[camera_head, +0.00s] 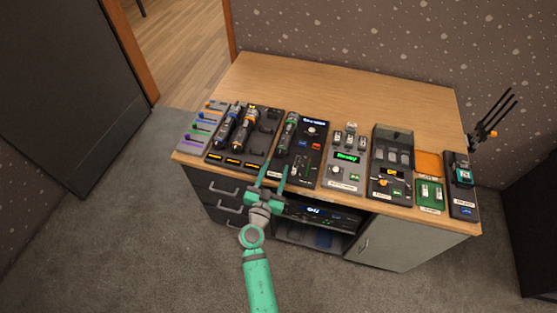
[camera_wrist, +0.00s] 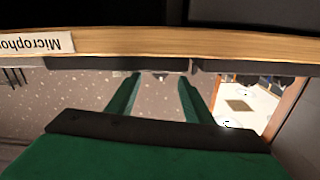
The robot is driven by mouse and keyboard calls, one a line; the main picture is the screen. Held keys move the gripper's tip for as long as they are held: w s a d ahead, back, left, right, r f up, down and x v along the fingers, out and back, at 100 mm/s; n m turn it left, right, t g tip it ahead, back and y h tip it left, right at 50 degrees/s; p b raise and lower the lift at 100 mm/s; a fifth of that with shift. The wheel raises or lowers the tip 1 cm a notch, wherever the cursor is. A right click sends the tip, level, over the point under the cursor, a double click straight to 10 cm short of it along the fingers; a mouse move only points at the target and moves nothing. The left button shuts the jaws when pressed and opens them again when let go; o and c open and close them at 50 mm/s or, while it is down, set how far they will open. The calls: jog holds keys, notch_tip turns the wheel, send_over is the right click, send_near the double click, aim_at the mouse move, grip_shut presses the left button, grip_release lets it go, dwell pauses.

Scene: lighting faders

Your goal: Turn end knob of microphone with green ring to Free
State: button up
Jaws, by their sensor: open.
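The microphone with the green ring (camera_head: 289,131) lies lengthwise near the middle of the row of devices on the wooden desk. Its end knob and the knob's setting are too small to make out. My gripper (camera_head: 274,172) is open, with both fingers pointing toward the desk at its front edge, just in front of and a little left of this microphone. In the wrist view my gripper (camera_wrist: 158,85) shows two green fingers spread apart with nothing between them. An upside-down label starting "Micropho" (camera_wrist: 35,43) is on the desk edge there.
Two other microphones, one with a blue ring (camera_head: 221,130) and one with an orange ring (camera_head: 243,128), lie left in a dark rack. A fader panel (camera_head: 202,127) is further left. A grey box with a green display (camera_head: 347,160) stands right. The desk's back (camera_head: 330,82) is clear.

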aim_at(280, 156)
jog(key=shift+x, duration=2.3)
